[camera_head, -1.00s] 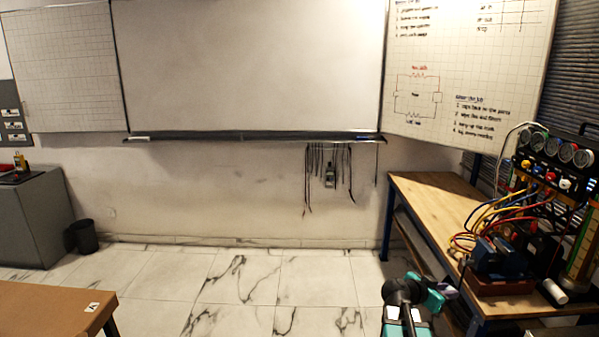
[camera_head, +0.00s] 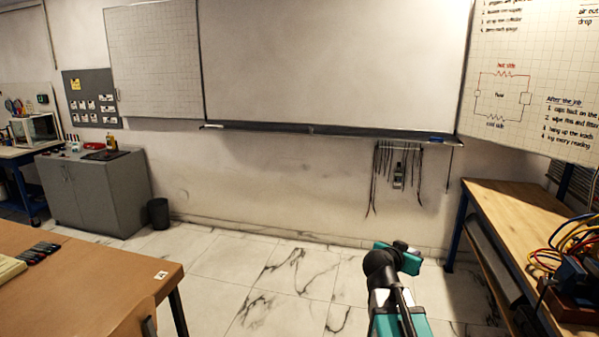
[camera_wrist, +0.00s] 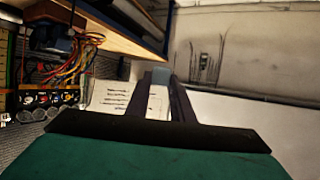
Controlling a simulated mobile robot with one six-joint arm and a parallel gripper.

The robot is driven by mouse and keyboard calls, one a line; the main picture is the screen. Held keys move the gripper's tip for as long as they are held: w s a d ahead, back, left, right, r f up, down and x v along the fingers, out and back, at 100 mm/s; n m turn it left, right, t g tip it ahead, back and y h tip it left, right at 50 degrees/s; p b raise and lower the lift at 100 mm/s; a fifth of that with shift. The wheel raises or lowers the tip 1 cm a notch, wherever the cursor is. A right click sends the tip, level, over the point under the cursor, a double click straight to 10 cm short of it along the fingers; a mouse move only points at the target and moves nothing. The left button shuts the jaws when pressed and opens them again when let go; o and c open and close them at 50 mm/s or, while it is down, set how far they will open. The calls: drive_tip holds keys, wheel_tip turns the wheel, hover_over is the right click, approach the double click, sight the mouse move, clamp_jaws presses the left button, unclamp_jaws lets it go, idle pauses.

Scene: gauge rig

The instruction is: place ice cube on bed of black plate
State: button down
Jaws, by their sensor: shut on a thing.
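My gripper (camera_wrist: 160,88) shows in the wrist view, its two dark fingers close together. A small pale grey-blue block, which looks like the ice cube (camera_wrist: 160,75), sits between the fingertips. In the head view my arm is at the lower right over the floor, and the fingers and the cube cannot be made out. A dark flat thing that may be the black plate (camera_head: 104,155) lies on top of the grey cabinet at the left, far from my arm. It is too small to see its bed.
The grey cabinet (camera_head: 95,190) stands by the wall, with a black bin (camera_head: 158,213) beside it. A brown table (camera_head: 90,285) fills the lower left. A wooden workbench (camera_head: 520,215) with cables stands at the right. Marble floor (camera_head: 260,270) is open between them.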

drive_tip(key=w+a+r+n+t+y, duration=0.1)
drive_tip(key=w+a+r+n+y, duration=0.1)
drive_tip(key=a, duration=0.6)
drive_tip(key=w+a+r+n+t+y, duration=0.1)
drive_tip(key=a+r+n+t+y, duration=0.1)
drive_tip(key=a+r+n+y, duration=0.2)
drive_tip(key=shift+w+a+r+n+y+b, duration=0.15)
drive_tip(key=shift+w+a+n+y+b, duration=0.25)
drive_tip(key=shift+a+n+y, duration=1.3)
drive_tip(key=shift+a+m, duration=0.5)
drive_tip(key=shift+m, duration=0.1)
